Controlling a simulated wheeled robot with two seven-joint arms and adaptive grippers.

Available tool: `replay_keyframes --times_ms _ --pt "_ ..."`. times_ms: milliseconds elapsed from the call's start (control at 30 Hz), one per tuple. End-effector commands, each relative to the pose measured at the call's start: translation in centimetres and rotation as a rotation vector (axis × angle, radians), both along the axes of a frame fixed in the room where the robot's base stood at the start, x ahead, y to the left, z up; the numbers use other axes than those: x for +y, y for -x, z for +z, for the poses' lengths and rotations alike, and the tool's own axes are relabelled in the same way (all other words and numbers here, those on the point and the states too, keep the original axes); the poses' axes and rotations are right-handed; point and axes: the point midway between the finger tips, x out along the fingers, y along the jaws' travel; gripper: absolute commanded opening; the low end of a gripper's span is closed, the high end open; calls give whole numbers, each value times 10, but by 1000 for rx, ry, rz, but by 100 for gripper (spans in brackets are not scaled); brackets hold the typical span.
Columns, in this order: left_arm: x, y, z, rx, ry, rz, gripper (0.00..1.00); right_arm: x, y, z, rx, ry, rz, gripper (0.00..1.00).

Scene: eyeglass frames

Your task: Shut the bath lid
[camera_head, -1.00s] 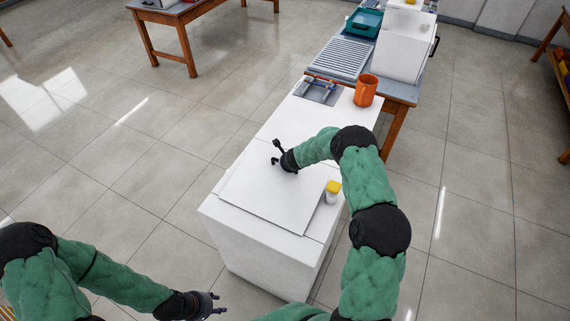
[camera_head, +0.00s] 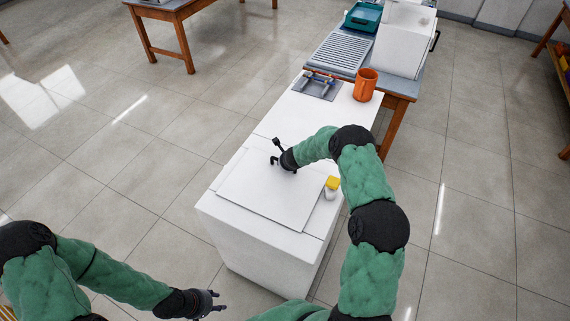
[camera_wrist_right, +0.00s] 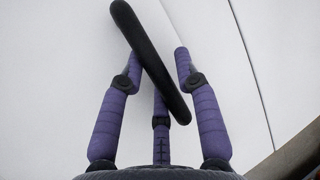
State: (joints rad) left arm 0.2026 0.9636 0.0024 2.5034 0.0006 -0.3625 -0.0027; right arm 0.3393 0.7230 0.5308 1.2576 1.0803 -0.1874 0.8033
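The bath (camera_head: 262,245) is a long white box in the middle of the head view. Its white lid (camera_head: 265,195) lies flat, or nearly flat, over the near part of the top. My right gripper (camera_head: 280,153) is low over the lid's far part. In the right wrist view its purple fingers (camera_wrist_right: 160,75) are spread, with a black bar (camera_wrist_right: 150,60) crossing between them. I cannot tell whether the bar touches them. White surface lies behind the fingers. My left gripper (camera_head: 217,304) is low at the front left, away from the bath, with its fingers apart and empty.
A yellow-capped white bottle (camera_head: 331,187) stands at the lid's right edge. Behind is a table (camera_head: 402,90) with a ribbed rack (camera_head: 340,55) and teal bin (camera_head: 363,19). Floor left is clear.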

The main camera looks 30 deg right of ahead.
Motion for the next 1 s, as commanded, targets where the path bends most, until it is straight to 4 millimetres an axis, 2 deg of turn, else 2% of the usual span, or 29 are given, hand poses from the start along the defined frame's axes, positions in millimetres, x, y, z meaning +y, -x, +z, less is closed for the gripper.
replay_keyframes --times_ms 267,433,1000 --pt "0 0 0 0 0 0 40 1 1 1 1 -1 2 33" --pt "0 0 0 0 0 0 40 2 6 10 0 0 2 33" --pt "0 0 0 0 0 0 40 9 53 79 -1 -1 1 33"
